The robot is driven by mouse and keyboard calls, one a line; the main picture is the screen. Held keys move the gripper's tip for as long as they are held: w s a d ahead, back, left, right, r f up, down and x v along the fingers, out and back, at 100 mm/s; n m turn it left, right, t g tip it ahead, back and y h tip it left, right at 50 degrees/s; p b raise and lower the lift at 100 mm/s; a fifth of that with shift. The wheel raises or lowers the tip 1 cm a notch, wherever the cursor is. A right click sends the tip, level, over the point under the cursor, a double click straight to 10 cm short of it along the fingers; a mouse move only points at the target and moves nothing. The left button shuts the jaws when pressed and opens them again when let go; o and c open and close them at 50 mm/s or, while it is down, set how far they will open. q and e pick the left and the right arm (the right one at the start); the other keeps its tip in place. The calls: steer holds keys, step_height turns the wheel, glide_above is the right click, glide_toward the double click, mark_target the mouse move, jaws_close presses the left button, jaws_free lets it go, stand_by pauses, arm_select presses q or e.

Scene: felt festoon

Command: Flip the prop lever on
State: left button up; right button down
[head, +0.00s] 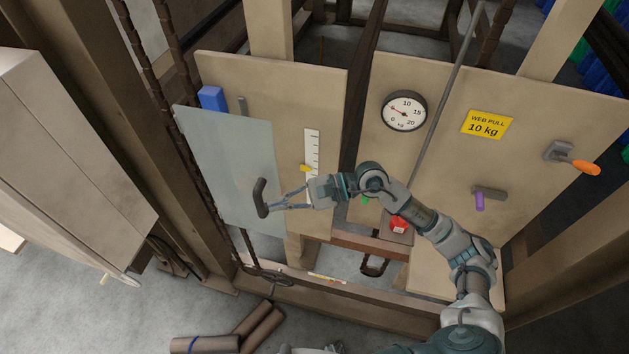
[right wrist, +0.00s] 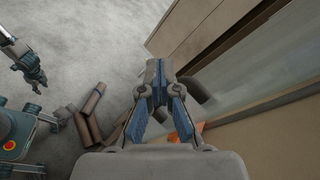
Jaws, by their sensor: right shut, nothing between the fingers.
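No part is labelled as the prop lever, so I cannot tell which one it is. A dark upright handle (head: 260,198) stands on the grey-green panel (head: 232,150) at the left; a dark bar (right wrist: 192,90) shows beside my fingers in the wrist view. A lever with an orange grip (head: 586,168) and one with a purple grip (head: 479,201) are on the right board. My right gripper (head: 272,207) is shut and empty, its tips close beside the dark handle; contact is unclear. My left gripper (right wrist: 38,85) shows small in the wrist view, its jaws unclear.
A dial (head: 404,110), a yellow sign (head: 486,124) and a thin grey rod (head: 447,97) are on the right boards. A white scale (head: 312,150) with a yellow pointer is right of the panel. Brown rolls (head: 262,326) lie on the floor below.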

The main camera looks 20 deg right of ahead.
steer(key=w+d+n+t+h, duration=0.1)
steer(key=w+d+n+h, duration=0.15)
steer(key=d+h, duration=0.85)
steer(key=w+d+n+t+h, duration=0.1)
steer(key=w+d+n+h, duration=0.2)
steer(key=d, duration=1.5)
steer(key=shift+m+h, duration=0.45)
steer(key=shift+h, duration=0.25)
steer(key=p+x, duration=0.1)
steer(key=x, duration=0.3)
steer(key=s+a+p+x, duration=0.1)
steer(key=x, duration=0.3)
steer(key=s+a+x, duration=0.1)
steer(key=x, duration=0.3)
steer(key=shift+f+p, duration=0.4)
steer(key=shift+f, duration=0.3)
steer(key=shift+s+a+f, duration=0.1)
steer(key=shift+a+f, duration=0.2)
steer(key=shift+a, duration=0.05)
arm_select(q)
steer(key=s+a+f, duration=0.2)
steer(key=s+f, duration=0.2)
steer(key=s, duration=0.7)
steer(key=shift+g, duration=0.4)
arm_select(e)
steer(key=shift+f, duration=0.1)
steer(key=shift+d, duration=0.1)
